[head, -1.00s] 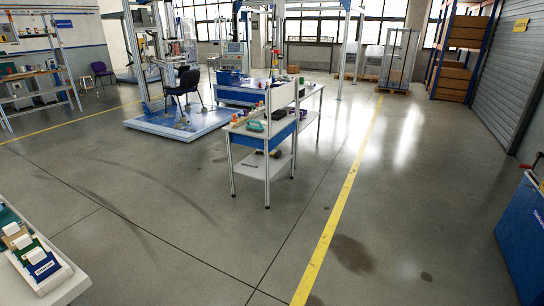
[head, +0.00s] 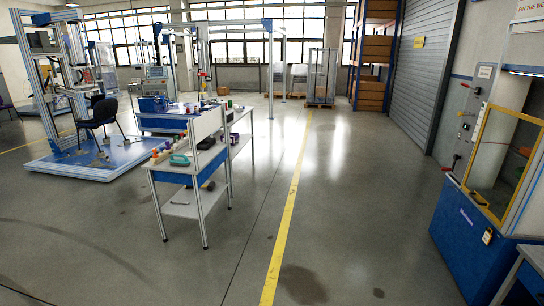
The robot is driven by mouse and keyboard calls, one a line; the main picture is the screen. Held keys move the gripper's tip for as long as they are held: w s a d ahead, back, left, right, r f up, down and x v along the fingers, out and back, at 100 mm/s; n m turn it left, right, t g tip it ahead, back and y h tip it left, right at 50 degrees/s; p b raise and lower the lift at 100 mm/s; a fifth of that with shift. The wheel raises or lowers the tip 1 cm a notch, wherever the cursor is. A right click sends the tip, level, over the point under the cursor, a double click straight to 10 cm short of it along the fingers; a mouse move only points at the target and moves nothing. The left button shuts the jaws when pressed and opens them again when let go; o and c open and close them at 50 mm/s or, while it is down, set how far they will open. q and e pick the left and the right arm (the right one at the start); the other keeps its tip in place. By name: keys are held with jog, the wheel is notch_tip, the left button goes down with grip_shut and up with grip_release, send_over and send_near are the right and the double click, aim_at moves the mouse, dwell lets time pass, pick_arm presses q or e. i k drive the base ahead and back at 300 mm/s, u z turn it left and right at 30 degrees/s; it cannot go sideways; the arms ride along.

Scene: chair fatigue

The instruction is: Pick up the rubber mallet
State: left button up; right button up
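I cannot pick out the rubber mallet for certain at this distance. A white and blue workbench (head: 172,178) stands left of the middle with several small items on top, among them a green-handled item (head: 180,159) and red and orange pieces. On its lower shelf (head: 188,207) lie a small dark object (head: 208,185) and a thin light-coloured item (head: 180,203), both too small to identify. Neither of my grippers is in view.
A blue platform (head: 80,165) with a test frame and dark chair (head: 101,115) stands left. A blue cabinet (head: 462,235) with a yellow-framed guard is at right. Open floor lies in front and along the yellow line (head: 283,225).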

aim_at(212, 185)
jog(key=z, duration=0.4)
jog(key=i, duration=2.25)
jog(key=z, duration=0.2)
jog(key=i, duration=2.3)
jog(key=u, duration=0.8)
jog(key=i, duration=1.9)
jog(key=u, duration=1.15)
